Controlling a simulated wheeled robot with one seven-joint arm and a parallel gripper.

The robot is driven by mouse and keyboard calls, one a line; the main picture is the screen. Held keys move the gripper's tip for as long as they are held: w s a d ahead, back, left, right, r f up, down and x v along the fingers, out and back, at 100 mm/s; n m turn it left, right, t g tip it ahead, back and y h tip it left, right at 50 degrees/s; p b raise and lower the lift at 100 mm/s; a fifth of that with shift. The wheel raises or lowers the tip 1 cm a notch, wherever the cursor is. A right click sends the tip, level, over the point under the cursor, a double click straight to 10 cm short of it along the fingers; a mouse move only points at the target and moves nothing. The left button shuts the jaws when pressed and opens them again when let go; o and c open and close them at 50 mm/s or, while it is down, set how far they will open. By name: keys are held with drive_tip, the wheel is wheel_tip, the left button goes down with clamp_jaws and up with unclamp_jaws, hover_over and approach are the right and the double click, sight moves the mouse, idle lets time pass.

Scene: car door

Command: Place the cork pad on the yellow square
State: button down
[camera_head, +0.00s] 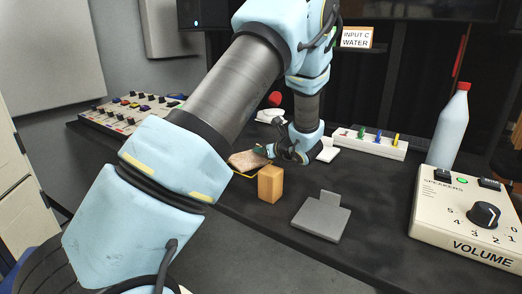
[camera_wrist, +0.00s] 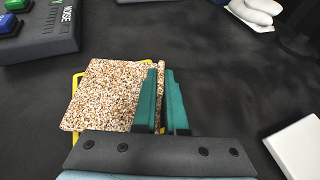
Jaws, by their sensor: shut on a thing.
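The speckled brown cork pad (camera_head: 247,160) is at the middle of the dark table in the head view, partly behind my arm. It also shows in the wrist view (camera_wrist: 105,95), lying roughly flat. My gripper (camera_wrist: 161,72) is shut on the pad's right edge, with its teal fingers on either side. In the head view my gripper (camera_head: 268,152) is at the pad's right side. The yellow square (camera_wrist: 76,78) shows as a thin border past the pad's left and lower edges. The pad covers most of it. I cannot tell whether the pad touches the table.
A wooden block (camera_head: 270,184) stands just in front of the pad. A grey plate with a raised tab (camera_head: 321,217) lies right of it. A volume box (camera_head: 470,215) and a bottle (camera_head: 451,125) stand at the right. A button panel (camera_head: 125,113) is at the back left.

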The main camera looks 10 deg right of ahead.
drive_tip(key=shift+f, duration=0.15)
drive_tip(key=c, duration=1)
unclamp_jaws()
drive_tip(key=shift+o, duration=0.2)
drive_tip(key=shift+s+d+r, duration=0.1)
drive_tip(key=shift+r, duration=0.15)
drive_tip(key=v, duration=1.1)
drive_tip(key=shift+s+r, duration=0.1)
drive_tip(key=shift+s, duration=0.25)
drive_tip(key=shift+d, duration=0.1)
